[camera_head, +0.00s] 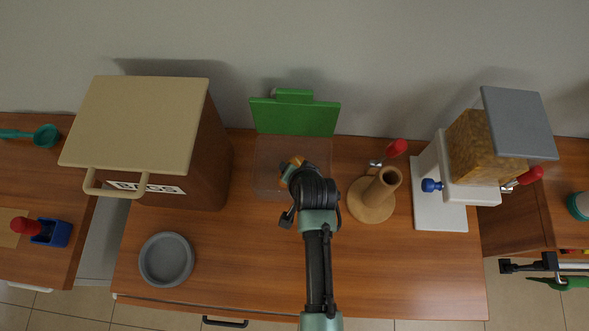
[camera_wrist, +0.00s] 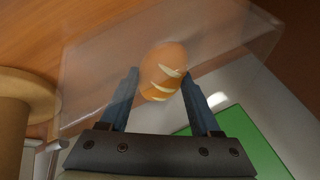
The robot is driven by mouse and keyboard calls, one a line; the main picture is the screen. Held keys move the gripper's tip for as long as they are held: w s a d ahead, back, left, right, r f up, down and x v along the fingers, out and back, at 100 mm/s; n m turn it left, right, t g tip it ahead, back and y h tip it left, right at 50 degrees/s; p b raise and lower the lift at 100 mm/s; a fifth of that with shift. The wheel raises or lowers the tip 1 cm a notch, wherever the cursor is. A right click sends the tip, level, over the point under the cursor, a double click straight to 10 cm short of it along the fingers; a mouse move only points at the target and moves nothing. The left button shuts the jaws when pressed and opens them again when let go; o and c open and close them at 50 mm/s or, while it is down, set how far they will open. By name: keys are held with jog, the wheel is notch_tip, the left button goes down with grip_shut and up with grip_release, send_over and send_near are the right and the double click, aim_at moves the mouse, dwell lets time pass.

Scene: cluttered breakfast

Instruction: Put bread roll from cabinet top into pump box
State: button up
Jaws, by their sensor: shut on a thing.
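The bread roll (camera_wrist: 163,68), orange-brown with pale score marks, sits between the fingers of my gripper (camera_wrist: 160,90), which is shut on it. In the head view the roll (camera_head: 288,171) shows partly, with my gripper (camera_head: 291,178) and wrist covering the rest. A clear box (camera_head: 265,185) with an upright green lid (camera_head: 295,117) at its back lies under my gripper. The roll is over or inside this box's opening; I cannot tell how deep. In the wrist view the clear box wall (camera_wrist: 90,65) surrounds the roll's area.
A grey bowl (camera_head: 166,260) is at front left. A wooden holder with a tube (camera_head: 372,200) stands close right, and a white dispenser (camera_head: 440,210) further right. The front right counter is clear.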

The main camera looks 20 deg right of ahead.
jog(key=shift+f, duration=0.45)
jog(key=o, duration=1.3)
jog(key=shift+o, duration=0.7)
jog(key=shift+s+f, duration=0.25)
jog(key=shift+f, duration=0.05)
jog(key=v, duration=1.3)
jog(key=shift+w+r, duration=0.35)
jog(key=shift+r, duration=0.05)
